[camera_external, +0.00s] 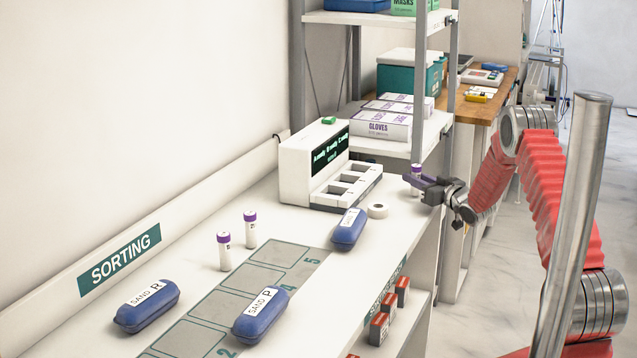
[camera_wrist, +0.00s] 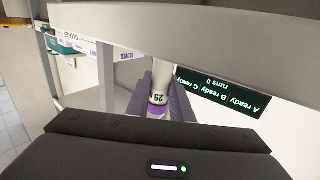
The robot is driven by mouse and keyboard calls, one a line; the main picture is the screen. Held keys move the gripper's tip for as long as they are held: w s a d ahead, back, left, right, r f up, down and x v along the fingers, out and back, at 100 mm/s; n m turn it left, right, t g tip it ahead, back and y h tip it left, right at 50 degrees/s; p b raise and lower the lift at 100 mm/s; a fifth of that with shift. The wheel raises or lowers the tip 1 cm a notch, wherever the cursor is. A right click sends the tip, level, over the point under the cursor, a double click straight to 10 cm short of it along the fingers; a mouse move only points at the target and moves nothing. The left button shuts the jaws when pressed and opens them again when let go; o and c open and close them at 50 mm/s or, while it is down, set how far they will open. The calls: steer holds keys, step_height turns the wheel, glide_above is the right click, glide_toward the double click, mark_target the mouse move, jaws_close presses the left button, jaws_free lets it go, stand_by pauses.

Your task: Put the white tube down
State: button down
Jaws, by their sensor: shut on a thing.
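A white tube with a purple cap (camera_external: 416,171) is upright between the fingers of my gripper (camera_external: 421,182), at the right edge of the white bench, beyond the white ring. My gripper is shut on it. In the wrist view the tube (camera_wrist: 160,80) shows a label reading 29, with its purple cap near the camera, between the two fingers of my gripper (camera_wrist: 161,98). The tube's lower end is close to the bench top (camera_external: 398,222); I cannot tell whether it touches. Two similar purple-capped tubes (camera_external: 223,252) (camera_external: 250,230) stand upright farther left on the bench.
A white analyser (camera_external: 300,165) with a dark display and slots stands left of my gripper. A white ring (camera_external: 377,210) and blue sandbags (camera_external: 348,230) (camera_external: 260,315) (camera_external: 147,306) lie on the bench. Shelves with glove boxes (camera_external: 381,125) rise behind. Numbered grey squares (camera_external: 222,303) mark the bench.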

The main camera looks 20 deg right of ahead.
steer(key=shift+f, duration=0.15)
steer(key=c, duration=1.6)
jaws_free()
steer(key=shift+o, duration=0.2)
steer(key=shift+s, duration=0.1)
steer(key=s+d, duration=0.2)
steer(key=s, duration=1.1)
steer(key=shift+s+d, duration=0.2)
steer(key=shift+d, duration=0.15)
steer(key=shift+r, duration=0.3)
